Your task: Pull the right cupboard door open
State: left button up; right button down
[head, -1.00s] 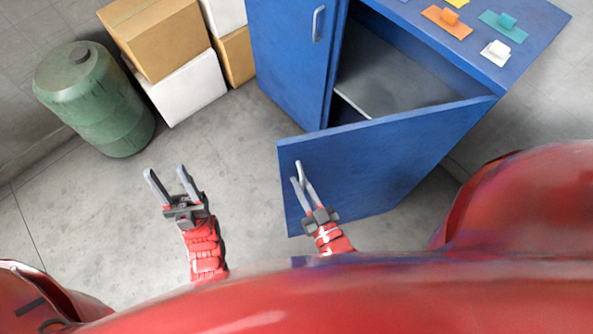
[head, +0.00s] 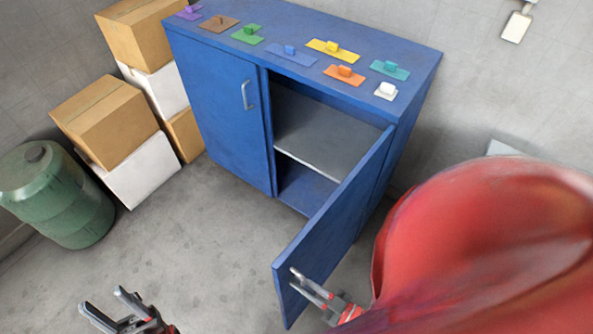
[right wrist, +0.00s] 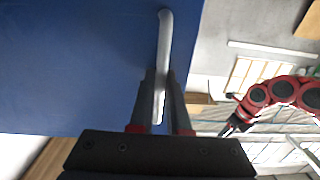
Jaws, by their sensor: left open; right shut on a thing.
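The blue cupboard's right door (head: 335,225) stands swung wide open, showing a grey shelf (head: 320,140) inside. My right gripper (head: 302,282) is shut on the door's handle near its free edge. In the right wrist view, the silver handle (right wrist: 164,50) runs down between the two fingers (right wrist: 160,105) against the blue door face (right wrist: 75,65). My left gripper (head: 103,305) is open and empty at the lower left, over the floor and away from the cupboard.
The left cupboard door (head: 215,110) is closed. Stacked boxes (head: 105,120) and a green barrel (head: 55,195) stand at the left. The floor (head: 200,240) before the cupboard is clear.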

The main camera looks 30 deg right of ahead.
jog(key=shift+r, duration=0.3)
jog(key=c, duration=0.9)
grip_release()
jog(key=shift+f, duration=0.1)
jog(key=shift+s, duration=0.1)
jog(key=shift+b+v, duration=1.7)
jog(key=shift+v, duration=7)
jog(key=shift+f, duration=0.1)
